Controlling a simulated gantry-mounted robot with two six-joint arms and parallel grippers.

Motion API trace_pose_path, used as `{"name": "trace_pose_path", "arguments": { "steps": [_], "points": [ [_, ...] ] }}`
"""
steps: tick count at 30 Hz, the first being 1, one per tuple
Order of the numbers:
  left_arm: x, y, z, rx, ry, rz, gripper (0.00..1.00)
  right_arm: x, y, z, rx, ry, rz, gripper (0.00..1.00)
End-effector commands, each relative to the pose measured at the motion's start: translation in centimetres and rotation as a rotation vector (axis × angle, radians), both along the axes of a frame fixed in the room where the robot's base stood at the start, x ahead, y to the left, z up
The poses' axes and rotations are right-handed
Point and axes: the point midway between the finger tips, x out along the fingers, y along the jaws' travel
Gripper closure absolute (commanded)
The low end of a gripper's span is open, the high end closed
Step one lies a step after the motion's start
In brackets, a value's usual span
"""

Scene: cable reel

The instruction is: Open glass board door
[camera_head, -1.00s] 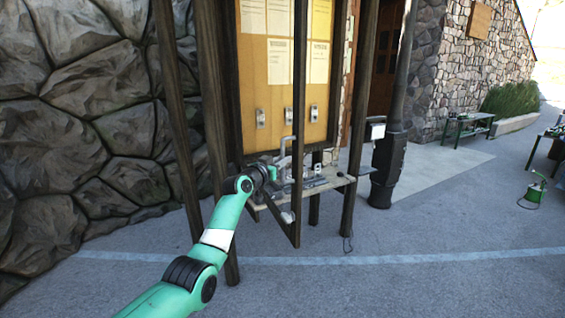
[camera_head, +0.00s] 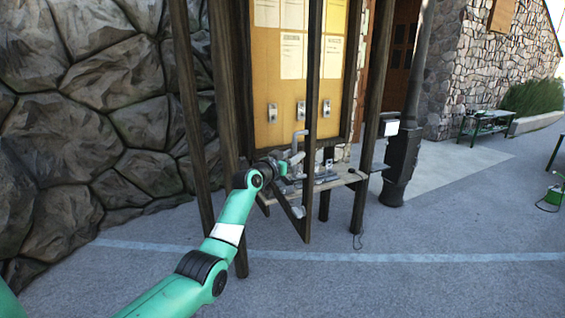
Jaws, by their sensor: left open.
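The glass board (camera_head: 268,85) is a tall notice board with a tan panel and papers, in a dark wooden frame. Its door shows as a dark frame post (camera_head: 313,80) standing out in front of the panel, with a slanting bottom rail; it looks swung partly outward. The glass itself is hard to make out. A grey bent handle (camera_head: 298,138) is by the door post. My left gripper (camera_head: 290,168) is open at the lower part of the handle; its fingers are small and partly hidden, so I cannot tell whether they touch it. My right gripper is not in view.
A narrow wooden shelf (camera_head: 345,178) with small items sits below the board. A stone wall (camera_head: 90,110) rises at the left. A dark lamp post (camera_head: 402,160) stands to the right. The grey pavement (camera_head: 440,280) in front is clear.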

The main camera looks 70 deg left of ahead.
Motion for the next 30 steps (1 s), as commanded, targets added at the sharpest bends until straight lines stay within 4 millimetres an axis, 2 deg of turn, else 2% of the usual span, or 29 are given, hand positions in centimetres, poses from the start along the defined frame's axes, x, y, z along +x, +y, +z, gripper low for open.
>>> {"name": "trace_pose_path", "arguments": {
  "steps": [10, 14, 15, 18, 21, 30],
  "points": [
    [-4.2, -3.1, -0.3, 0.001, 0.0, 0.004, 0.5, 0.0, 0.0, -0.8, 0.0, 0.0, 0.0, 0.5],
    [-6.3, -4.6, 0.0, -0.001, 0.001, 0.005, 0.5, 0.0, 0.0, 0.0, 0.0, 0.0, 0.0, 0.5],
    [-6.8, -5.0, 0.4, -0.003, 0.002, 0.005, 0.5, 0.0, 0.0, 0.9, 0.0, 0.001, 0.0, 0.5],
    [-7.7, -5.7, 0.6, -0.004, 0.003, 0.006, 0.5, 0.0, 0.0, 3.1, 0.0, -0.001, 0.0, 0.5],
    [-8.4, -6.2, 0.3, -0.004, 0.003, 0.006, 0.5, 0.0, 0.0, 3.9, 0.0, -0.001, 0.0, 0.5],
    [-8.8, -6.5, -0.1, -0.001, 0.002, 0.005, 0.5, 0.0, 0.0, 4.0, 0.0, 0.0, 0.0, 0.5]
  ]
}}
